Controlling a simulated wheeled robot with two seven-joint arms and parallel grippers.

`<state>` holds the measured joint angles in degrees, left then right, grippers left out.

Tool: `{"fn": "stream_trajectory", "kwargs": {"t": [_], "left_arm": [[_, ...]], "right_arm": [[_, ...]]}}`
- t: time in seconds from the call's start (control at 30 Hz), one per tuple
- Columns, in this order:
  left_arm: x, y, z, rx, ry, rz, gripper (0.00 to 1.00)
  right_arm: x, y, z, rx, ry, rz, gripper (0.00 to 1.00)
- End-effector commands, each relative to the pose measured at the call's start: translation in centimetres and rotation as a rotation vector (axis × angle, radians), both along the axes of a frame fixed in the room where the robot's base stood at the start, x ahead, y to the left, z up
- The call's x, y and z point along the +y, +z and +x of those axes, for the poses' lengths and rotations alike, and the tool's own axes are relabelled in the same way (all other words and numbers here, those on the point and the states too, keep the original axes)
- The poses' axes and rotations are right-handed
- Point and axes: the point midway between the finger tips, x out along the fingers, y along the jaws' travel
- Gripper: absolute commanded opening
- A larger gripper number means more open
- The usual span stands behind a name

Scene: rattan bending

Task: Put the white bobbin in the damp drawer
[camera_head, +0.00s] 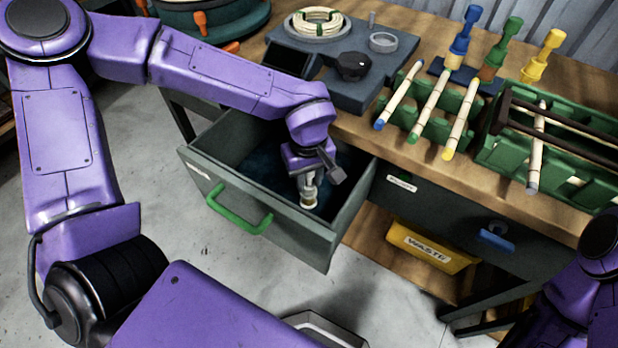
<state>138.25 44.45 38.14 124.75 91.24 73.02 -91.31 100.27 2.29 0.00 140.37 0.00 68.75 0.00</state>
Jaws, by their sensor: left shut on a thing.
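A drawer (220,193) with a green handle (238,212) is pulled out from the bench on the left. Its inside is dark blue, and the writing on its small front label is too small to read. My left gripper (308,178) points down into this open drawer. It is shut on the white bobbin (309,196), a small pale, upright piece below the fingers. I cannot tell whether the bobbin touches the drawer floor. My right arm shows only in part at the lower right; its gripper is out of view.
A shut drawer with a blue handle (494,239) is to the right, above a yellow waste bin (430,246). On the bench (345,123) stand a grey station with a rattan coil (317,22), green racks (430,122) with rods, and coloured bobbins.

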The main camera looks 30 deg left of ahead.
Motion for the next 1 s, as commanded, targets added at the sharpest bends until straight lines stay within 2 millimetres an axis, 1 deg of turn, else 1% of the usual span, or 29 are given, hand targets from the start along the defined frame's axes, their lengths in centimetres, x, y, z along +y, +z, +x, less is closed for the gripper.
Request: {"fn": "stream_trajectory", "kwargs": {"t": [0.2, 0.23, 0.3, 0.57, 0.63, 0.77, 0.9, 1.0], "left_arm": [[0.0, -0.2, 0.0, 0.000, -0.001, 0.000, 0.00], [0.0, -0.2, 0.0, -0.001, -0.001, -0.001, 0.36], [0.0, -0.2, 0.0, -0.001, -0.001, 0.000, 0.55], [0.0, -0.2, 0.0, -0.001, 0.000, 0.000, 0.55], [0.0, 0.1, 0.1, -0.002, 0.000, -0.001, 0.55], [0.0, 2.8, 0.1, -0.005, 0.001, -0.002, 0.55], [0.0, 6.7, 0.1, -0.006, 0.000, -0.001, 0.55], [0.0, 9.1, 0.1, -0.005, 0.000, -0.002, 0.55]], "right_arm": [[0.0, 0.2, 0.0, 0.000, 0.000, 0.000, 0.92], [0.0, 0.2, 0.0, 0.000, 0.000, 0.000, 0.92], [0.0, 0.1, 0.0, 0.000, 0.000, 0.000, 0.92], [0.0, 0.1, 0.0, 0.000, 0.000, 0.000, 0.92], [0.0, -0.1, 0.0, 0.000, 0.000, 0.000, 0.92], [0.0, 1.1, 0.0, 0.000, 0.000, 0.000, 0.92], [0.0, 2.2, 0.0, 0.000, 0.000, 0.000, 0.92], [0.0, 2.8, 0.0, 0.000, 0.000, 0.000, 0.92]]}}
